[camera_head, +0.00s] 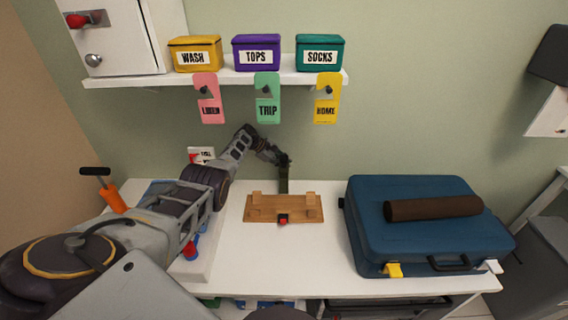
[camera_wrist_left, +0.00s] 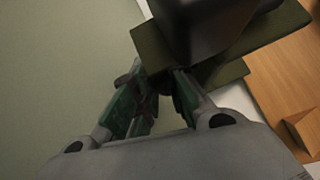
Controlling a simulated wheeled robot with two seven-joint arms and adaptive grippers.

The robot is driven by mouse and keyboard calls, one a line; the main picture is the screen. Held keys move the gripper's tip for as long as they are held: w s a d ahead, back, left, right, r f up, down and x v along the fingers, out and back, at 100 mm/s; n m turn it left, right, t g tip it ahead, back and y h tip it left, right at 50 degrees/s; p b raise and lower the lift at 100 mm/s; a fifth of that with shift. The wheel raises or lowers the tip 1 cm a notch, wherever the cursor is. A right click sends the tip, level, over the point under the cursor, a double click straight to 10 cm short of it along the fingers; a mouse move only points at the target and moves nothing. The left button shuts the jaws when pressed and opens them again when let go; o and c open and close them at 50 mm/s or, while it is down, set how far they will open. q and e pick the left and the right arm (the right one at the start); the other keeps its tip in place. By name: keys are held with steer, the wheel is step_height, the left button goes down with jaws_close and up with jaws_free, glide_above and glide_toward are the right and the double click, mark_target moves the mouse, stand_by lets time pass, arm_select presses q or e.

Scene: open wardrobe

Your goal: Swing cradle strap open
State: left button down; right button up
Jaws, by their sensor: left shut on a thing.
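The wooden cradle (camera_head: 262,213) lies on the white table and shows brown in the left wrist view (camera_wrist_left: 290,75). A red catch (camera_head: 283,219) is at its front edge. The dark olive strap (camera_head: 283,184) stands upright at the cradle's back edge, swung up off it. My left gripper (camera_head: 283,159) is at the strap's upper end, shut on it. In the left wrist view, the gripper's green-padded fingers (camera_wrist_left: 158,88) are close together beside the olive strap (camera_wrist_left: 240,52) and a dark block, which partly hide the contact. My right gripper is out of view.
A blue suitcase (camera_head: 400,240) with a brown roll (camera_head: 433,207) on it stands to the right. Above, a white shelf (camera_head: 225,78) carries bins (camera_head: 257,53) and hanging tags (camera_head: 267,98). An orange-handled tool (camera_head: 111,195) is at left. Bare table lies between cradle and suitcase.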

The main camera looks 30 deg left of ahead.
arm_select(q)
steer(key=shift+a, duration=0.15)
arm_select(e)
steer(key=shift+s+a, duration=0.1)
arm_select(q)
steer(key=c, duration=1.9)
jaws_free()
steer(key=shift+o, duration=0.9)
steer(key=shift+s, duration=0.1)
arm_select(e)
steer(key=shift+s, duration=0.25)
arm_select(q)
steer(key=shift+r, duration=0.15)
steer(key=v, duration=1.1)
steer(key=shift+s+a+r, duration=0.2)
steer(key=shift+a, duration=0.15)
steer(key=shift+d, duration=0.1)
